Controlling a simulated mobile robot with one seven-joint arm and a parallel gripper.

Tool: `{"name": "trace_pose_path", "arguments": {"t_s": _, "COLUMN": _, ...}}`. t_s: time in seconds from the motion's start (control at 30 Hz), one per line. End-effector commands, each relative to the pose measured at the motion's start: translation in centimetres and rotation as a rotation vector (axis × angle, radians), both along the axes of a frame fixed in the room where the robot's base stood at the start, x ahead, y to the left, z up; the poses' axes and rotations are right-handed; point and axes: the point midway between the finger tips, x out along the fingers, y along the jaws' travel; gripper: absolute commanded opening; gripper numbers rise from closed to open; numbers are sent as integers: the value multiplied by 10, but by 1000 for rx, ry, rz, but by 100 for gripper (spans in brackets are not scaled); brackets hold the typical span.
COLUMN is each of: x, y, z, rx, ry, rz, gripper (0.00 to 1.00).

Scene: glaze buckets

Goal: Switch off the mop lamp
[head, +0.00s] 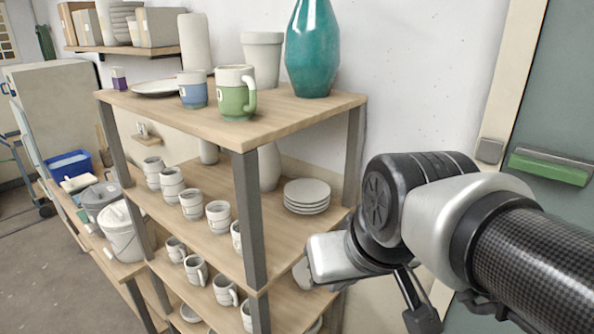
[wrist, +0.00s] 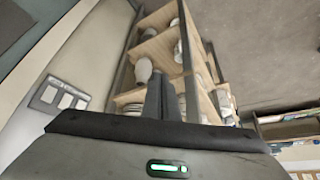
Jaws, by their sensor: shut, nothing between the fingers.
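A wall panel with three pale switches (wrist: 59,95) shows at the left of the wrist view. Small labels run along it, too small to read, so I cannot tell which switch is for the mop lamp. No lamp can be made out. My gripper (wrist: 163,88) is shut and empty, its fingers to the right of the panel and apart from it in the picture. In the head view my arm covers part of the wall at right, and the labelled panel cannot be made out there.
A wooden shelf unit (head: 178,124) with mugs, plates and a teal vase (head: 312,50) stands left of my arm. A small grey box (head: 489,150) sits beside the green door (head: 560,90) with its green handle (head: 548,168). Buckets (head: 122,232) stand at far left.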

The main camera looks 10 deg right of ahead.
Motion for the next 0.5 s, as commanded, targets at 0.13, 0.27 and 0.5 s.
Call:
{"name": "trace_pose_path", "arguments": {"t_s": 0.13, "x": 53, "y": 14, "z": -21, "rx": 61, "ry": -40, "rz": 44, "gripper": 0}}
{"name": "trace_pose_path", "arguments": {"t_s": 0.27, "x": 115, "y": 12, "z": -58, "rx": 64, "ry": -113, "rz": 34, "gripper": 0}}
{"name": "trace_pose_path", "arguments": {"t_s": 0.5, "x": 179, "y": -60, "z": -145, "rx": -241, "ry": -216, "rz": -75, "gripper": 0}}
